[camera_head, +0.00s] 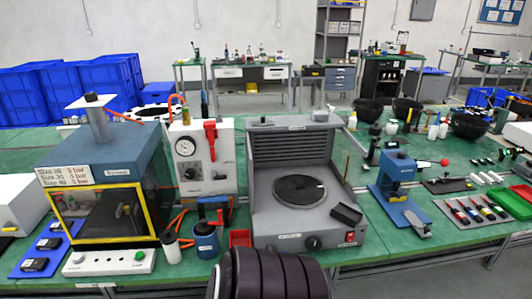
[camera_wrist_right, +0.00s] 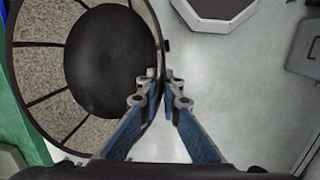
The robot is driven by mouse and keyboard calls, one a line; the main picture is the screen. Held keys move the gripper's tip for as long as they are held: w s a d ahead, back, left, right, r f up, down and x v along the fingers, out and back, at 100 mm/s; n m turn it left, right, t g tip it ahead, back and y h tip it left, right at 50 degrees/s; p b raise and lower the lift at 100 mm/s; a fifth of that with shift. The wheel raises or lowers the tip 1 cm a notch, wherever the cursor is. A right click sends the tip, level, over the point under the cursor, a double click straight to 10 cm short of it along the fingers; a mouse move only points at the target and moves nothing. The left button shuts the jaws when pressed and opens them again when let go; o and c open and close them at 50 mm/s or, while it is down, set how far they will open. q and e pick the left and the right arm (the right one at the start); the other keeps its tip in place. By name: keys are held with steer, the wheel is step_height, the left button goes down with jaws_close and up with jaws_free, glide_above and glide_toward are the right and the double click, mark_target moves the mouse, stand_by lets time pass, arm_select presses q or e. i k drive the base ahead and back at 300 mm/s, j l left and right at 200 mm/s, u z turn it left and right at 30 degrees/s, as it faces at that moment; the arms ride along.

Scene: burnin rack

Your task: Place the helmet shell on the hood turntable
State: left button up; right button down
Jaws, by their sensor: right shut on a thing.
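The hood (camera_head: 290,142) is a grey open-fronted unit on the green bench in the head view. Its dark round turntable (camera_head: 300,188) is bare. In the right wrist view the helmet shell (camera_wrist_right: 32,92) is a large bowl with a black centre and speckled panels between dark ribs, open side toward the camera. My right gripper (camera_wrist_right: 163,88) is shut on the shell's rim, with blue fingers. The shell appears held over the grey floor. My left gripper is not in view.
A small black tray (camera_head: 346,214) sits at the hood's front right. A blue press (camera_head: 400,190) stands right of it, a white gauge unit (camera_head: 203,155) left. Black bowls (camera_head: 369,110) stand behind. A dark ribbed shape (camera_head: 270,277) at the bottom edge is unclear.

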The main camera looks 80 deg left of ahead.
mark_target(300, 188)
steer(key=j+u, duration=0.15)
steer(key=u, duration=1.45)
